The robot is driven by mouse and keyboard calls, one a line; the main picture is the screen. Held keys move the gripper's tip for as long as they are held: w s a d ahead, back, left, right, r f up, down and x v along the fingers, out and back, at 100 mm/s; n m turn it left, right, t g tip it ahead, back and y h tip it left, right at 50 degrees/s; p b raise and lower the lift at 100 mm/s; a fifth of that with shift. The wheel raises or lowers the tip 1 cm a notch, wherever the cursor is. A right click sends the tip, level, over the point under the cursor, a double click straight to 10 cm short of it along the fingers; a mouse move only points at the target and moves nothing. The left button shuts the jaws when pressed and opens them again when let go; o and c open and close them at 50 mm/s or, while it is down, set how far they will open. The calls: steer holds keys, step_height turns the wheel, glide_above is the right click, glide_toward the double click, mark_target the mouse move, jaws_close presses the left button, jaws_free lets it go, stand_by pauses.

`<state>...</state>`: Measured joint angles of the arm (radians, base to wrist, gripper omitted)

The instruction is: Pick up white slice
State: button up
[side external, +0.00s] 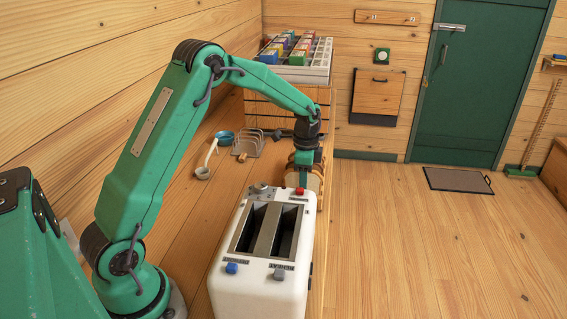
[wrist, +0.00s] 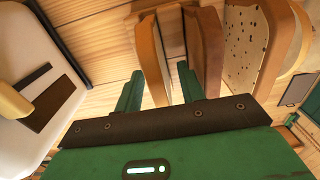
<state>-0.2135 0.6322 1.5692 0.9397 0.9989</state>
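Several bread slices stand on edge in a row in the wrist view: an orange-brown crusted slice (wrist: 150,58), a dark brown slice (wrist: 206,48), a pale slice with dark specks (wrist: 252,45), and a plain pale slice (wrist: 298,52) at the right. I cannot tell for sure which is the white slice, as some show mainly crust. My gripper (wrist: 160,68) is open, its green fingers apart and pointing at the left end of the row. In the side external view my gripper (side external: 303,163) is low behind the toaster, beside the bread, which is mostly hidden.
A white toaster (side external: 225,285) with two empty slots stands in front of my gripper; its edge also shows at left in the wrist view (wrist: 60,50).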

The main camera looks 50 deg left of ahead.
stand_by(0.3)
steer(key=c, duration=0.8)
steer(key=shift+c, duration=0.2)
steer(key=shift+r, duration=0.1)
steer(key=shift+r, duration=4.95)
steer(key=shift+r, duration=0.1)
